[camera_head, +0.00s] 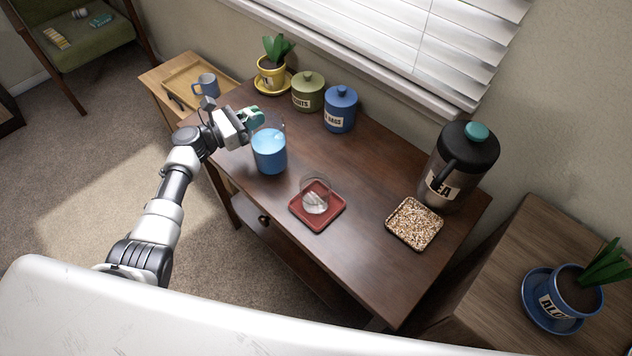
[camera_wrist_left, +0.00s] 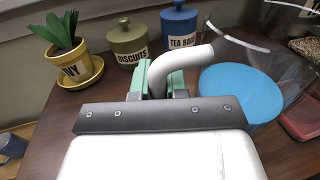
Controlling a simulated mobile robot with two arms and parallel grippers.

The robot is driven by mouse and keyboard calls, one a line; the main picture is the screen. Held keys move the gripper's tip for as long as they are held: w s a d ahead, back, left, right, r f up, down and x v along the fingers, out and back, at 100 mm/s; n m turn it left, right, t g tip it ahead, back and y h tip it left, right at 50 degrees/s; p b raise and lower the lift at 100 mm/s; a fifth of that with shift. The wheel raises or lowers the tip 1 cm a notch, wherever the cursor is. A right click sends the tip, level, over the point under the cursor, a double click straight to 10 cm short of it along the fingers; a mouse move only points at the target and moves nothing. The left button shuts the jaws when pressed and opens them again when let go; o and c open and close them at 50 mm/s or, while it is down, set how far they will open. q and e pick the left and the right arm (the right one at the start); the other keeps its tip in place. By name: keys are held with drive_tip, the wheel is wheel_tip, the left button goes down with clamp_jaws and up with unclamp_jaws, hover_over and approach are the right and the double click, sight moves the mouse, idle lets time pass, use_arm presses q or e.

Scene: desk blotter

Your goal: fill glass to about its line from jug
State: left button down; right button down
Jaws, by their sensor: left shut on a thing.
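The jug (camera_head: 269,155) is clear with blue liquid in it and looks upright over the left part of the desk; I cannot tell whether its base touches the wood. My left gripper (camera_head: 251,117) is at its far left side, with green fingers shut on the jug's handle. In the left wrist view the pale curved handle (camera_wrist_left: 190,57) runs between the fingers (camera_wrist_left: 158,82), and the blue liquid (camera_wrist_left: 243,93) lies level. The clear glass (camera_head: 315,196) stands on a red coaster (camera_head: 324,216) to the right, with no blue in it. Its line cannot be made out. My right gripper is not in view.
A yellow plant pot (camera_head: 271,75), a green biscuit canister (camera_head: 308,93) and a blue tea canister (camera_head: 340,110) stand behind the jug. A large dark tea urn (camera_head: 463,160) and a grainy square mat (camera_head: 414,223) are at the right. The desk between jug and coaster is clear.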

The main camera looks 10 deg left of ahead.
sight(275, 111)
use_arm(q)
drive_tip(key=shift+s+d+r+m+p, duration=0.1)
drive_tip(key=shift+d+r+m+p, duration=0.05)
drive_tip(key=shift+r+m+p, duration=0.15)
drive_tip(key=shift+s+d+r+m+p, duration=0.1)
drive_tip(key=shift+r+m+p, duration=0.1)
drive_tip(key=shift+r, duration=0.2)
drive_tip(key=shift+s+d+r+m+y+p, duration=0.15)
drive_tip(key=shift+s+d+r+m+p, duration=0.1)
drive_tip(key=shift+r+m+p, duration=0.15)
drive_tip(key=shift+s+d+r+m+y+p, duration=0.15)
drive_tip(key=shift+d+r+m+p, duration=0.15)
drive_tip(key=shift+r+m, duration=0.15)
drive_tip(key=shift+s+d+r+m+p, duration=0.25)
drive_tip(key=shift+d+r+m+p, duration=0.25)
drive_tip(key=shift+m, duration=0.15)
drive_tip(key=shift+s+d+r+m+y+p, duration=0.35)
drive_tip(key=shift+s+d+m+p, duration=0.15)
drive_tip(key=shift+m, duration=0.2)
drive_tip(key=shift+s+d+r+m+p, duration=0.2)
drive_tip(key=shift+s+d+m+p, duration=0.2)
drive_tip(key=shift+d+m, duration=0.35)
